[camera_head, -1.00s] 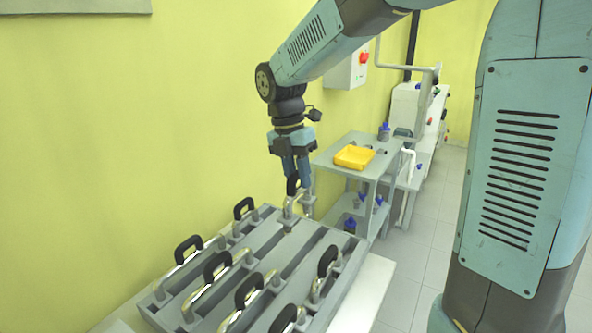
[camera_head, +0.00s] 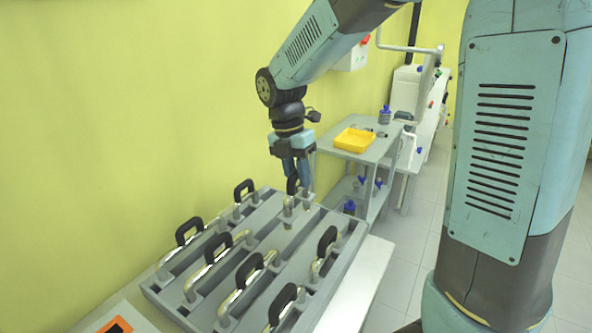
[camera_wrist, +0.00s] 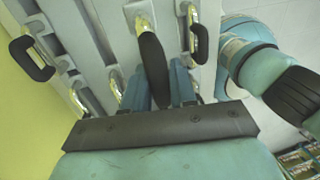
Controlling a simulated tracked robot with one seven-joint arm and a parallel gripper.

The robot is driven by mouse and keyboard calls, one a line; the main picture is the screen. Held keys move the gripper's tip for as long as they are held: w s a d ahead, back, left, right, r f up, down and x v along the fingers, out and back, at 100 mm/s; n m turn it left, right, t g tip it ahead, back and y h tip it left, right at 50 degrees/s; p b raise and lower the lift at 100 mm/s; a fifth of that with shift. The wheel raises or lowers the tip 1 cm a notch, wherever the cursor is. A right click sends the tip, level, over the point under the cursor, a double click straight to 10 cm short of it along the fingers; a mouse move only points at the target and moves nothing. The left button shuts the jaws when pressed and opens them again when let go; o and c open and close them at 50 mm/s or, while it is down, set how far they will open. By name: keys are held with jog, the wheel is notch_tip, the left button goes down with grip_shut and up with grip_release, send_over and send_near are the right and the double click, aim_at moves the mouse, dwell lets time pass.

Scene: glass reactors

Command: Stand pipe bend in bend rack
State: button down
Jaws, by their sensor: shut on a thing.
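The grey bend rack (camera_head: 282,240) lies in front of me with long slots between its slats. My gripper (camera_head: 296,186) points down over its far end and is shut on the black handle of a pipe bend (camera_head: 289,207). The bend's shiny metal shows just under the fingers, at the level of the rack's far end. I cannot tell whether it touches or rests in a slot. In the wrist view, the black handle (camera_wrist: 152,68) sits between the two blue fingers (camera_wrist: 160,92), with bright metal beyond it.
Several other bends with black handles, such as one at the right (camera_head: 327,240), stand in the rack around the held one. A yellow wall is close on the left. A grey cart with a yellow tray (camera_head: 355,140) stands behind. An orange-and-black item (camera_head: 116,325) is at lower left.

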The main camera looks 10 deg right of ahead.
notch_tip(320, 180, down, 11)
dwell(1.9)
jog(key=shift+s+f, duration=0.1)
jog(key=shift+f, duration=0.35)
dwell(1.0)
jog(key=c, duration=0.8)
grip_release()
jog(key=shift+r, duration=0.15)
jog(key=shift+r, duration=4.4)
